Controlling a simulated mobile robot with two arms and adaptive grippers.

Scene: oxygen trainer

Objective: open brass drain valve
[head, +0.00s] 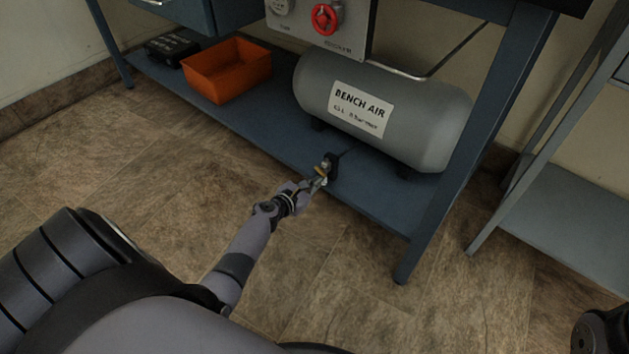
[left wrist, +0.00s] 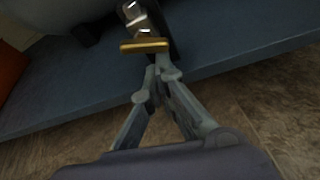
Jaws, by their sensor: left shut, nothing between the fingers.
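The brass drain valve (head: 325,169) sits at the front edge of the lower shelf, below the grey BENCH AIR tank (head: 385,108). In the left wrist view its brass bar (left wrist: 145,46) lies crosswise, with silver fittings (left wrist: 134,18) behind it. My left gripper (head: 315,183) reaches in from the lower left. In the left wrist view the left gripper (left wrist: 160,75) is shut and empty, its tips just below the brass bar. I cannot tell whether they touch it. A dark piece stands behind the valve. My right gripper is not in view.
The blue lower shelf (head: 285,145) carries an orange bin (head: 227,70) and a black box (head: 171,48) at the left. A red knob (head: 324,18) is on the panel above. A blue bench leg (head: 462,150) stands to the right. The floor in front is clear.

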